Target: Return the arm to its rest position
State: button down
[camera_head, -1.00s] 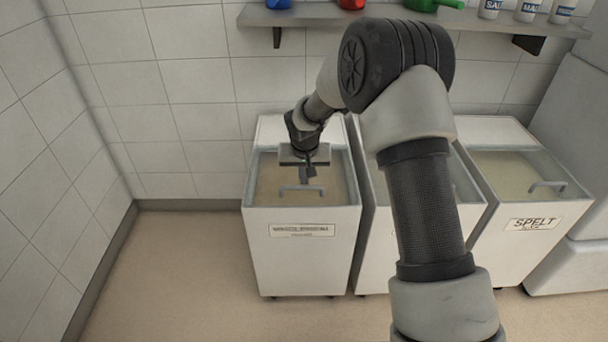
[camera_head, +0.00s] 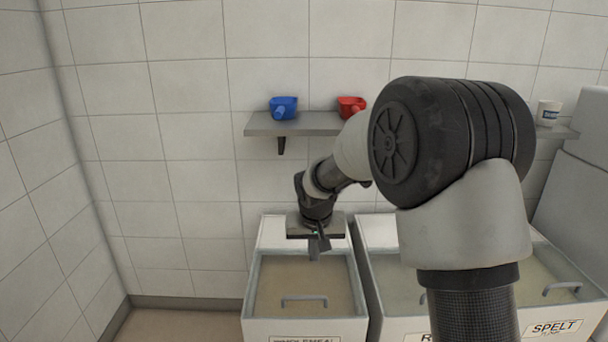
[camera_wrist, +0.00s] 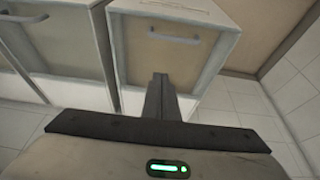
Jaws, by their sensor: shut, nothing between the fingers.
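My gripper (camera_head: 318,247) is in front of the wall, above the back part of the left bin, the wholemeal bin (camera_head: 262,290). Its fingers are together and hold nothing. In the wrist view my gripper (camera_wrist: 160,78) points toward the same bin (camera_wrist: 205,60), whose lid and handle show beyond the fingertips. The gripper is apart from the bin's handle (camera_head: 304,299). My arm is bent, with its elbow raised at the right, and hides part of the middle bin and the shelf.
A wall shelf (camera_head: 295,127) holds a blue scoop (camera_head: 284,107), a red scoop (camera_head: 350,105) and a white tub (camera_head: 548,113). The spelt bin (camera_head: 556,328) stands at the right. The tiled wall is close behind; the space at the left is free.

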jog(key=s+d+r+t, duration=0.1)
jog(key=s+d+r, duration=0.4)
jog(key=s+r, duration=0.45)
jog(key=s+d+r, duration=0.5)
jog(key=s+r, duration=0.2)
jog(key=s, duration=0.5)
jog(key=s+d, duration=0.1)
jog(key=s, duration=0.9)
notch_tip(320, 180, up, 22)
jog(key=s+p, duration=0.1)
jog(key=p, duration=2.1)
jog(key=shift+f, duration=0.25)
jog(key=shift+d, duration=0.2)
